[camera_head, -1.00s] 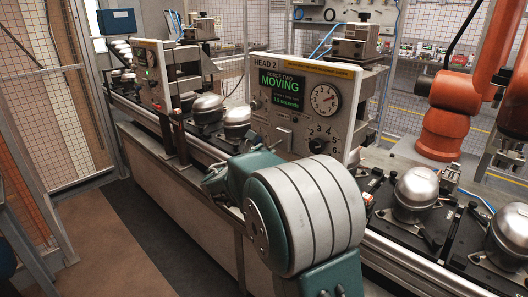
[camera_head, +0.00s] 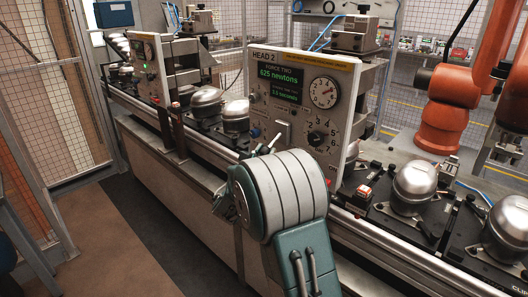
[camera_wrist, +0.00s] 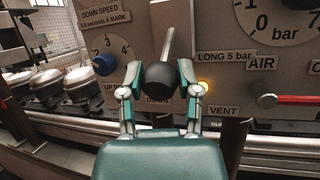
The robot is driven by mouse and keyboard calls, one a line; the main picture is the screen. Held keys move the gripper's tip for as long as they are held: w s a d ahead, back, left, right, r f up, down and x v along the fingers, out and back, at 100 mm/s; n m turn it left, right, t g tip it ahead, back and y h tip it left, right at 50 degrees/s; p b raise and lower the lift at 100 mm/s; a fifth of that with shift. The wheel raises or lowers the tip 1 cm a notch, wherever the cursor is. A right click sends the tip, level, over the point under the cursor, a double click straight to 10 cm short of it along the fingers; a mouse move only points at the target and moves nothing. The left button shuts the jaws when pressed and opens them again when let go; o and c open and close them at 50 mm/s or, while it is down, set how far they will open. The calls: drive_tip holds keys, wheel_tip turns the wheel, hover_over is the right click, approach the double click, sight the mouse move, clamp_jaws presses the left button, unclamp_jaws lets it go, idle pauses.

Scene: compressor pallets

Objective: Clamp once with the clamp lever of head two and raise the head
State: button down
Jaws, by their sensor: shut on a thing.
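The head two panel (camera_head: 283,68) stands in the middle of the head view. Its green display (camera_head: 279,82) reads "FORCE TWO 625 newtons". A round gauge (camera_head: 323,92) and a numbered dial (camera_head: 318,138) are beside and below it. In the wrist view my gripper (camera_wrist: 159,82) is shut on the black knob of a lever (camera_wrist: 168,45). The lever's pale shaft rises from the knob, tilted slightly right. "UP" and "DOWN" labels show near it, partly hidden by the fingers. In the head view my arm hides my gripper.
Farther right is a red-handled valve (camera_wrist: 290,99) between "AIR" and "VENT" labels. Silver compressors (camera_head: 415,185) sit on pallets along the conveyor rail (camera_head: 395,250). An orange robot arm (camera_head: 440,110) stands behind.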

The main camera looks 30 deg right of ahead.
drive_tip(key=shift+w+r, duration=0.1)
drive_tip(key=shift+c, duration=1.5)
unclamp_jaws()
drive_tip(key=v, duration=1.2)
